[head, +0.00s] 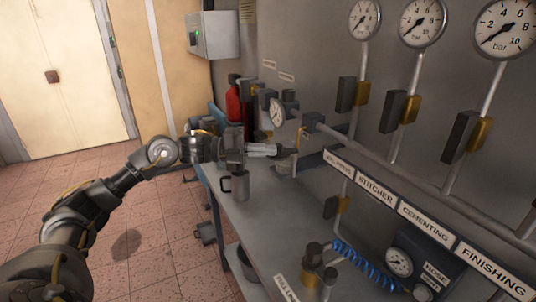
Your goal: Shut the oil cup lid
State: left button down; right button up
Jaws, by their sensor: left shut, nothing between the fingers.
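My left gripper (276,150) reaches in from the left over the bench, with its fingers pointing right and held together, empty. Its fingertips are at or very near a small tan piece (289,153) on a pipe fitting, which may be the oil cup lid. A small pale cup-like part (284,168) sits just below it and may be the oil cup. Both are small and partly hidden by the gripper, so I cannot tell whether the lid is open or shut, or whether the fingers touch it. My right gripper is out of view.
A grey metal mug (240,186) stands on the bench (262,222) below the gripper. A gauge (277,113) and red cylinder (234,103) are behind. Pipes, labelled valves and a blue coiled hose (362,266) line the right.

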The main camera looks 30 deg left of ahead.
pick_arm(q)
jog(key=w+a+m+g+b, duration=0.1)
jog(key=w+a+b, duration=0.2)
jog(key=w, duration=0.7)
jog(key=shift+g+h, duration=0.4)
dwell(0.4)
jog(key=shift+w, duration=0.15)
jog(key=shift+b, duration=0.3)
jog(key=b+v, duration=0.2)
jog(key=v, duration=0.8)
jog(key=shift+a, duration=0.4)
